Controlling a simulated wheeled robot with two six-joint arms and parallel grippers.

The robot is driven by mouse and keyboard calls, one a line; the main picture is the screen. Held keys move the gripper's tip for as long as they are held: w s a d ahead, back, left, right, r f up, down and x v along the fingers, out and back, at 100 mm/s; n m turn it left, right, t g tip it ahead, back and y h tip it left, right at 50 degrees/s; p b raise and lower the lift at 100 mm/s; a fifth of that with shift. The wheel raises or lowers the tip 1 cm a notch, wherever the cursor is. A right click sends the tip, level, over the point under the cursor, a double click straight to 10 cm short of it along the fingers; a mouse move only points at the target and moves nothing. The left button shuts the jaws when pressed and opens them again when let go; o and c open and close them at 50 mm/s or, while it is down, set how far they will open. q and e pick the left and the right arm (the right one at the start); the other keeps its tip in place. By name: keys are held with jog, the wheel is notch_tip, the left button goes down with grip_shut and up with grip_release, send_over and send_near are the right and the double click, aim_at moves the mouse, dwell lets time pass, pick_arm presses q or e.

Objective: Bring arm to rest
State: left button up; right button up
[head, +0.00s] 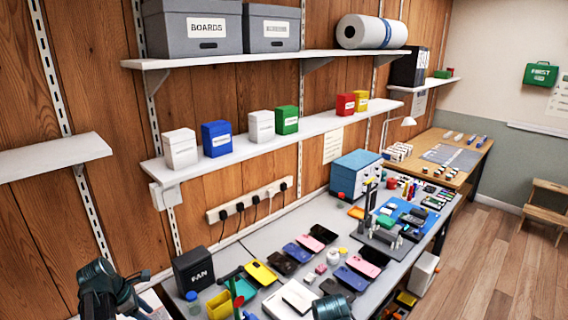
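My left arm (105,288) shows at the bottom left, dark with teal bands, in front of the wall and the near end of the bench. Its dark end part points right, and I cannot make out whether the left gripper there is open or shut. A rounded dark teal part of my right arm (333,308) shows at the bottom edge, in front of the bench. My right gripper is out of view. No held object is visible.
The grey bench (222,262) carries several phones, such as a pink one (323,234), a black FAN box (193,270), a yellow bin (220,305) and a blue box (356,174). Shelves (265,134) with small boxes hang above. Wooden floor (500,260) is open at right.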

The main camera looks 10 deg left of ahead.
pick_arm(q)
jog(key=s+d+m+g+y, duration=0.1)
jog(key=s+d+m, duration=0.1)
jog(key=d+m, duration=0.8)
jog(key=s+d+f+m+g+y, duration=0.1)
jog(key=s+d+m, duration=0.2)
jog(key=d+m, duration=0.7)
jog(key=s+d+f+m+g+y, duration=0.1)
jog(key=d+m, duration=0.9)
jog(key=d, duration=1)
jog(key=shift+s+f+y+b, duration=0.15)
jog(key=shift+s+y+b, duration=0.4)
jog(key=shift+s, duration=0.4)
